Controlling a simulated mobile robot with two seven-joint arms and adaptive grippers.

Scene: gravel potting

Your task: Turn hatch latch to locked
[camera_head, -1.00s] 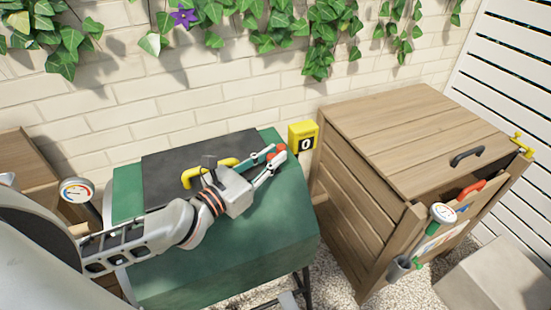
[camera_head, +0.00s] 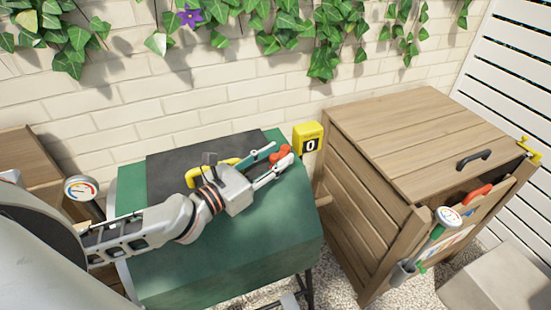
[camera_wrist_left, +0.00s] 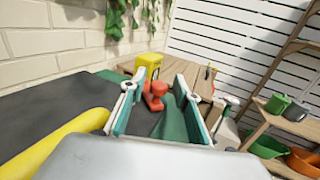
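A green chest (camera_head: 205,260) has a black hatch plate (camera_head: 160,172) on top, with a yellow handle (camera_head: 197,182) partly behind my gripper. The red-orange latch (camera_head: 281,152) is at the chest's far right edge. My left gripper (camera_head: 281,155) reaches over the chest top with its fingers apart, pointing at the latch. In the left wrist view the latch (camera_wrist_left: 155,96) shows between the open fingers (camera_wrist_left: 152,100), closer to the left one. I cannot tell whether a finger touches it. My right gripper is not in view.
A yellow box marked 0 (camera_head: 308,137) is just beyond the latch by the brick wall. A wooden cabinet (camera_head: 400,135) with a black handle (camera_head: 473,159) stands to the right. A round gauge (camera_head: 81,188) is left of the chest. Ivy hangs above.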

